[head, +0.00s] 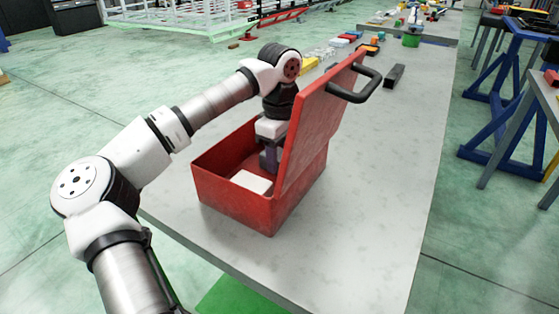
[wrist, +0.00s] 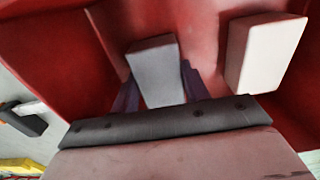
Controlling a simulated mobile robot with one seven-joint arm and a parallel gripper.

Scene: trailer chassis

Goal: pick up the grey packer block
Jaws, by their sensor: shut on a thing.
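The grey packer block (wrist: 155,68) is between the two purple fingers of my gripper (wrist: 158,92) in the wrist view. The gripper is shut on it. In the head view my gripper (head: 268,160) points down inside an open red toolbox (head: 235,203), close to its raised lid. The box walls and my own gripper mostly hide the block there. I cannot tell whether the block touches the box floor.
A pale block (wrist: 265,52) lies in the box beside the grey one; it also shows in the head view (head: 251,181). The lid (head: 318,120) with its black handle stands up on the right. A dark bar (head: 394,76) lies behind. The front of the grey table (head: 370,220) is clear.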

